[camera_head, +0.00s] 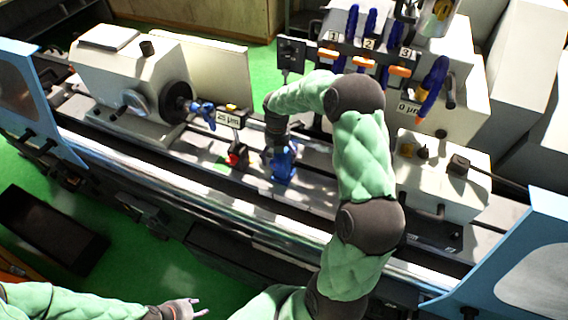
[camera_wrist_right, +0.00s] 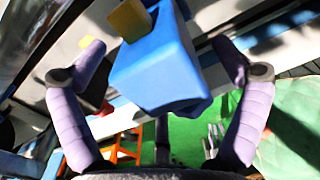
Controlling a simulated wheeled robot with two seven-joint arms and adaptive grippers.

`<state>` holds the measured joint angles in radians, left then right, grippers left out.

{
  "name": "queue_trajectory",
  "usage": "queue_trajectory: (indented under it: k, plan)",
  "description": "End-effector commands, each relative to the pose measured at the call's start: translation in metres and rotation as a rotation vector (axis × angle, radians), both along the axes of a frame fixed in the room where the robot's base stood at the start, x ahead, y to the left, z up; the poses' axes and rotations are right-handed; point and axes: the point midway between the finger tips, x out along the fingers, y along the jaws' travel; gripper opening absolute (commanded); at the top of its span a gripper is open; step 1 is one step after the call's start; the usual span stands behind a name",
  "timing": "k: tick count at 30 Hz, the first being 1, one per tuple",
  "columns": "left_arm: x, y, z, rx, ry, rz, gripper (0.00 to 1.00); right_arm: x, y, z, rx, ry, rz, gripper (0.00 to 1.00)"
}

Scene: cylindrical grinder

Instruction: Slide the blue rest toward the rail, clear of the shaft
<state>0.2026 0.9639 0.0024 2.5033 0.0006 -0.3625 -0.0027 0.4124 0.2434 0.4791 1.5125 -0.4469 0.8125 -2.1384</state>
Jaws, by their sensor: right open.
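The blue rest (camera_head: 284,168) stands on the machine bed, right of the label reading 25 µm. In the right wrist view the blue rest (camera_wrist_right: 165,65) is a blue block with a yellow piece on top, between my spread fingers. My right gripper (camera_wrist_right: 165,85) is open around it, with gaps showing at both sides. In the head view my arm partly hides the gripper and the rest. The long shiny rail (camera_head: 220,205) runs along the machine's front. I cannot clearly make out the shaft. My left gripper (camera_head: 194,307) is open and empty at the bottom, away from the rest.
The headstock (camera_head: 130,75) with a dark chuck stands left, and a white block (camera_head: 445,180) stands right on the bed. A small red-and-black piece (camera_head: 237,155) sits left of the rest. A dark tray (camera_head: 50,230) lies front left.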

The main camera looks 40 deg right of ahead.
Motion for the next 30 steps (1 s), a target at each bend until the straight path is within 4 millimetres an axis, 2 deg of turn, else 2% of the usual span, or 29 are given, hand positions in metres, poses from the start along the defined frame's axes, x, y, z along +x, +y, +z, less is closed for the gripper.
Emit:
queue_trajectory:
  k: [2, 5, 9, 10, 30]
  plan:
    - [0.000, 0.000, 0.000, 0.000, 0.000, 0.000, 0.40, 0.000, 0.000, 0.000, 0.000, 0.000, 0.000, 0.97]
    - [0.000, 0.000, 0.000, 0.000, 0.000, 0.000, 0.40, 0.000, 0.000, 0.000, 0.000, 0.000, 0.000, 0.72]
    - [0.000, 0.000, 0.000, 0.000, 0.000, 0.000, 0.40, 0.000, 0.000, 0.000, 0.000, 0.000, 0.000, 0.32]
    - [0.000, 0.000, 0.000, 0.000, 0.000, 0.000, 0.40, 0.000, 0.000, 0.000, 0.001, 0.000, 0.000, 0.29]
    - [0.000, 0.000, 0.001, 0.000, 0.000, 0.000, 0.40, -0.008, 0.013, -0.002, 0.003, 0.007, 0.002, 0.29]
